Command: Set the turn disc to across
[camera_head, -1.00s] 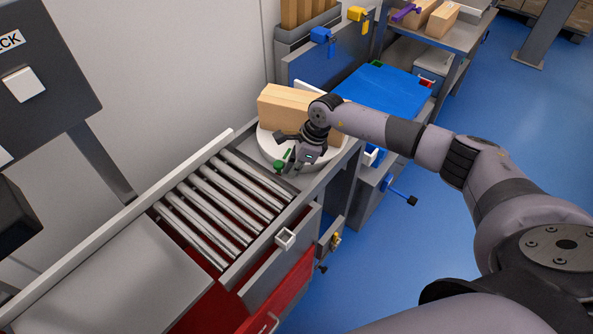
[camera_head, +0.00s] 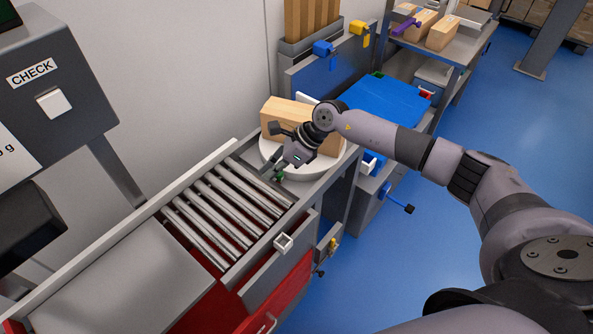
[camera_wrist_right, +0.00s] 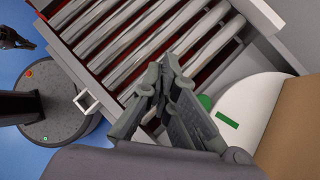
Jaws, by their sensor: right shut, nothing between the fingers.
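The turn disc (camera_head: 268,150) is a round white plate at the far end of the roller track in the head view. A long pale wooden block (camera_head: 285,108) stands on it. The disc also shows at the right of the wrist view (camera_wrist_right: 246,98), with a green mark (camera_wrist_right: 227,119) on its top. A small green part (camera_head: 280,177) sits at the disc's near edge, partly hidden by my right gripper (camera_head: 274,172). In the wrist view the right fingers (camera_wrist_right: 163,82) are together and empty, beside the disc's edge. I cannot tell whether they touch the green part. My left gripper is out of view.
Metal rollers (camera_head: 225,210) run from the disc toward a grey plate (camera_head: 145,285). A blue surface (camera_head: 385,105) lies beyond the disc. A CHECK panel (camera_head: 60,95) stands at left. Blue floor at right is open.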

